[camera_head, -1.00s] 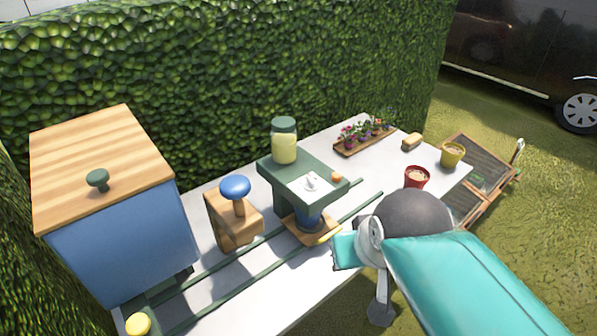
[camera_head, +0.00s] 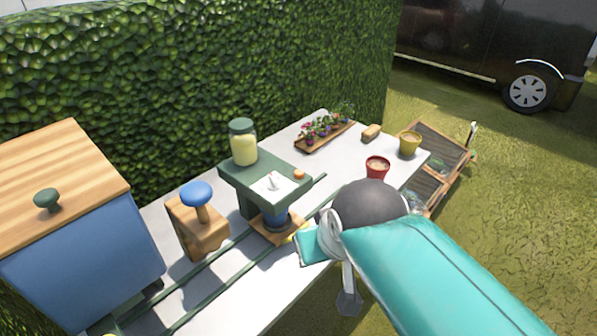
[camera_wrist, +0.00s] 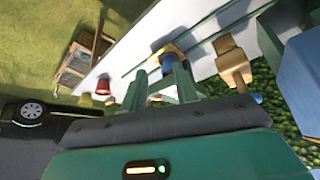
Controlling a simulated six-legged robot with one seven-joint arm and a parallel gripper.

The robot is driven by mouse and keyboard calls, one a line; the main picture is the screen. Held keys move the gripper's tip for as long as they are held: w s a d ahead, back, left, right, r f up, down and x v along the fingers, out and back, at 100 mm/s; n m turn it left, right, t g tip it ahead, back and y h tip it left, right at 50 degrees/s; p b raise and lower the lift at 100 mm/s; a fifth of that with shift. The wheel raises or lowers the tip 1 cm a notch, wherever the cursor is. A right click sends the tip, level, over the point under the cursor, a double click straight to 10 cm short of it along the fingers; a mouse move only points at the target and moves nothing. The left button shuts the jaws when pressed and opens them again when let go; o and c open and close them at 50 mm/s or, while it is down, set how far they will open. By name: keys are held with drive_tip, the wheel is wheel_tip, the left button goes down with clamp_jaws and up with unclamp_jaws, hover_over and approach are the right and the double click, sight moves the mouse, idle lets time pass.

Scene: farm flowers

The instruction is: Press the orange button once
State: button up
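The orange button (camera_head: 299,174) is a small round cap on the right end of the green machine's top (camera_head: 240,178), beside a white panel. My gripper (camera_head: 303,240) is teal and is at the front right of the machine, lower in the picture than the button and apart from it. In the wrist view my gripper's two green fingers (camera_wrist: 160,78) stand apart with a gap between them, holding nothing that I can see. A blue pot (camera_wrist: 168,62) shows beyond that gap. I cannot make out the button in the wrist view.
A jar (camera_head: 243,147) stands on the machine. To its left are a wooden block with a blue knob (camera_head: 197,192) and a large blue box (camera_head: 85,270). A red pot (camera_head: 377,168), a yellow pot (camera_head: 409,144) and a flower tray (camera_head: 325,137) are at the table's far end.

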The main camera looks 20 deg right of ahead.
clamp_jaws()
idle(1.7)
